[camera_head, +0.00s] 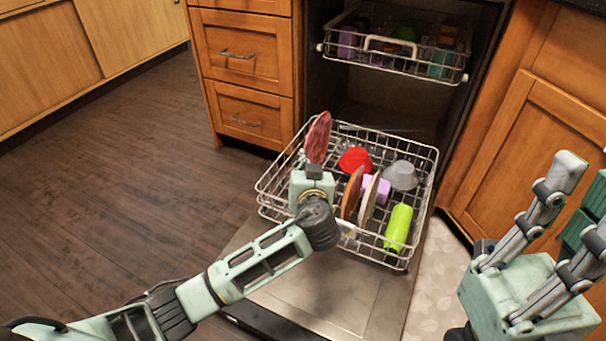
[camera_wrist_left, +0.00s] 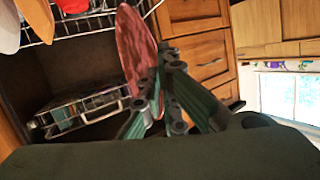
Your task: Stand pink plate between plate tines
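The pink plate (camera_head: 318,138) is upright on edge above the left back part of the lower dishwasher rack (camera_head: 428,215). My left gripper (camera_wrist_left: 165,85) is shut on its edge; the fingers lie close together against the plate (camera_wrist_left: 133,48) in the left wrist view. In the head view my left wrist hides the fingers and the plate's lower edge, so I cannot tell whether it touches the rack. The plate tines are too fine to make out clearly. My right gripper (camera_head: 580,182) is open and empty at the right, away from the rack.
The upper rack (camera_head: 395,66) is loaded. Cabinets (camera_head: 243,52) flank the dishwasher.

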